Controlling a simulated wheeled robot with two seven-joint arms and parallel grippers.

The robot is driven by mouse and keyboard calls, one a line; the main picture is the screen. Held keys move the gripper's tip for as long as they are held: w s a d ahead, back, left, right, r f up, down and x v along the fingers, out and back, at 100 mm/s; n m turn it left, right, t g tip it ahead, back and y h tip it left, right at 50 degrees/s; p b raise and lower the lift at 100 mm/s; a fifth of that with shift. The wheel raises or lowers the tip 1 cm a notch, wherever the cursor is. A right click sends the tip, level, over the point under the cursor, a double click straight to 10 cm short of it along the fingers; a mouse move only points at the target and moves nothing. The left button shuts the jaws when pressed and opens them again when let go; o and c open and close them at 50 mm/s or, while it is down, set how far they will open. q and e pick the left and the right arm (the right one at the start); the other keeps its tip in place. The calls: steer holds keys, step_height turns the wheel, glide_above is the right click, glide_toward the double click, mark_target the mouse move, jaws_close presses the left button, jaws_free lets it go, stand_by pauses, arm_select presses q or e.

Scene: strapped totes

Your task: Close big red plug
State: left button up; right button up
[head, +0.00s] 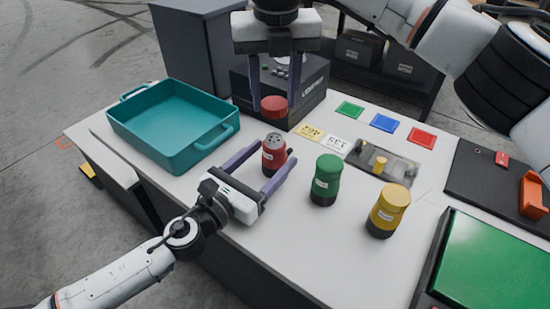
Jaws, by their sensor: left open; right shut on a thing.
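The big red plug body (273,155) stands upright on the white table, its top uncovered and showing holes. My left gripper (275,164) is open, its fingers to either side of the red body; I cannot tell whether they touch it. My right gripper (271,104) is shut on a red cap (274,107) and holds it above the red body, a little apart from it.
A teal tote (172,150) stands at the left. A green plug (325,182) and a yellow plug (388,212) stand to the right. Behind are a black box (310,88), a clear plate (392,165) and coloured squares (383,122). A green panel (498,265) is at lower right.

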arm_select(q)
steer(key=shift+x, duration=1.05)
steer(key=c, duration=1.6)
arm_select(e)
steer(key=shift+w+f, duration=0.1)
steer(key=shift+f, duration=2.4)
